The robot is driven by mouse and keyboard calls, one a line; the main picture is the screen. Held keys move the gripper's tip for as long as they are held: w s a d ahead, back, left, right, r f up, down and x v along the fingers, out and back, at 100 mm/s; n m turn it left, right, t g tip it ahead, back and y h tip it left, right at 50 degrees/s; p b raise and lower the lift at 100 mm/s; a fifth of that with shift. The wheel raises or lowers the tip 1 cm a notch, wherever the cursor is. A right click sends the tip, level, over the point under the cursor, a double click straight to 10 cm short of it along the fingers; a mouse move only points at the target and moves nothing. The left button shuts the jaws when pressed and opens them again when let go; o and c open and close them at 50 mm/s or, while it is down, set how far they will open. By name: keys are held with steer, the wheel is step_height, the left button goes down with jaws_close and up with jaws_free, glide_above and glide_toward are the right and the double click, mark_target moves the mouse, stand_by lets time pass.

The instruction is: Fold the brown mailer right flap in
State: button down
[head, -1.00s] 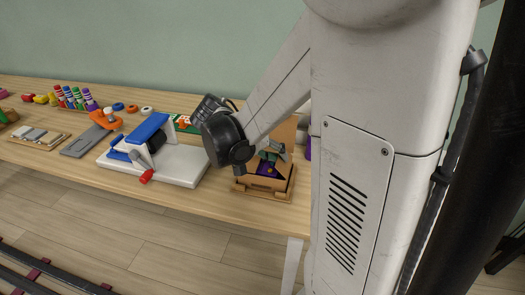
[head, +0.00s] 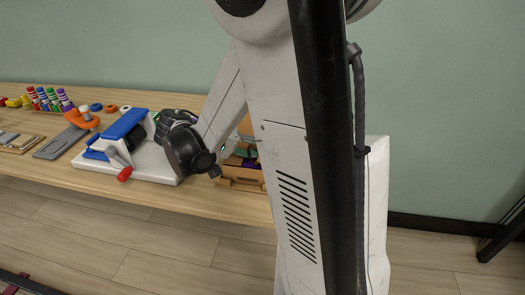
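The brown mailer (head: 239,184) is an open cardboard box near the front edge of the table, just left of my large white arm link. Its front wall and part of its inside show, with something purple in it. My arm covers its right side, so the right flap cannot be made out. My black wrist joint is left of the mailer and partly in front of it. My gripper is around the mailer, largely hidden by my own arm. Its fingers cannot be made out clearly, nor whether they touch the cardboard.
A white-based device with a blue arm (head: 125,124) and red knob (head: 125,174) stands close left of the mailer. Further left are an orange clamp-like tool (head: 85,118), a grey plate (head: 65,144) and colourful stacked pegs (head: 50,99). The table's front edge (head: 150,202) is clear.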

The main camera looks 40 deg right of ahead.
steer(key=c, duration=2)
jaws_free()
steer(key=shift+r+p, duration=0.15)
steer(key=shift+p, duration=0.15)
steer(key=shift+s+d+r+t+y+p, duration=0.15)
steer(key=shift+r+t+y+p, duration=0.25)
steer(key=shift+p, duration=0.45)
steer(key=shift+s+d+r+m+t+y+p, duration=0.15)
steer(key=shift+m+t+y+p, duration=0.35)
steer(key=shift+p, duration=0.5)
steer(key=t+y+p, duration=0.1)
steer(key=s+t+y+p, duration=0.1)
steer(key=p, duration=0.1)
steer(key=r+t+p, duration=0.1)
steer(key=p, duration=0.1)
steer(key=shift+s+d+m+y, duration=0.15)
steer(key=shift+d+m+y, duration=0.2)
steer(key=shift+m+y, duration=0.05)
steer(key=p+v, duration=0.3)
steer(key=v, duration=1)
steer(key=shift+a, duration=0.25)
steer(key=shift+s+r, duration=0.1)
steer(key=shift+s, duration=0.05)
